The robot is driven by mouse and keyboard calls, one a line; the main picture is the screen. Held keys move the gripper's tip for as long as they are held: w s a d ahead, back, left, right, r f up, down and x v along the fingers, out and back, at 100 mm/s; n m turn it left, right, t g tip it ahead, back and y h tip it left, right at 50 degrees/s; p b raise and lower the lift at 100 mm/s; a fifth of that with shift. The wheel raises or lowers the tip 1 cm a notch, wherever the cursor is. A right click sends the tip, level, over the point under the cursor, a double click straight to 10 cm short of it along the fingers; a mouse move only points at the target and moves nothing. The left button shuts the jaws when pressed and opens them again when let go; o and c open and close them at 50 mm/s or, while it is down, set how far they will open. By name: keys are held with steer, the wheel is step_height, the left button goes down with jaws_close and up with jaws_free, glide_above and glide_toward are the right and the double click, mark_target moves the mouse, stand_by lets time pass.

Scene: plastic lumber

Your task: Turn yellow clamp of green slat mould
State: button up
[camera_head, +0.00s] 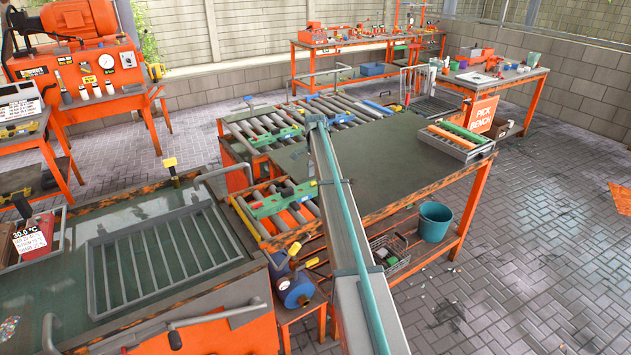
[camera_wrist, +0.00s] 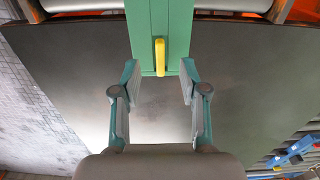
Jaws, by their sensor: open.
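In the wrist view, the green slat mould (camera_wrist: 148,25) comes down from the top edge, and its far end is cut off. Its yellow clamp (camera_wrist: 159,57) is a short upright bar near the mould's near end. My gripper (camera_wrist: 160,82) is open and empty, its two fingers spread left and right just below the clamp in the picture. The fingers are apart from the clamp. In the head view, green bars lie on the roller sections, one at the front (camera_head: 268,206); I cannot tell which is this mould. My gripper is not discernible there.
A dark bench top (camera_head: 400,165) lies clear right of my arm. A tray of coloured slats (camera_head: 455,140) sits at its right end. A barred metal frame (camera_head: 165,255) lies on the left front tank.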

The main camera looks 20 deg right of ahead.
steer(key=shift+r+p, duration=0.75)
steer(key=shift+r, duration=1.6)
steer(key=shift+s, duration=0.1)
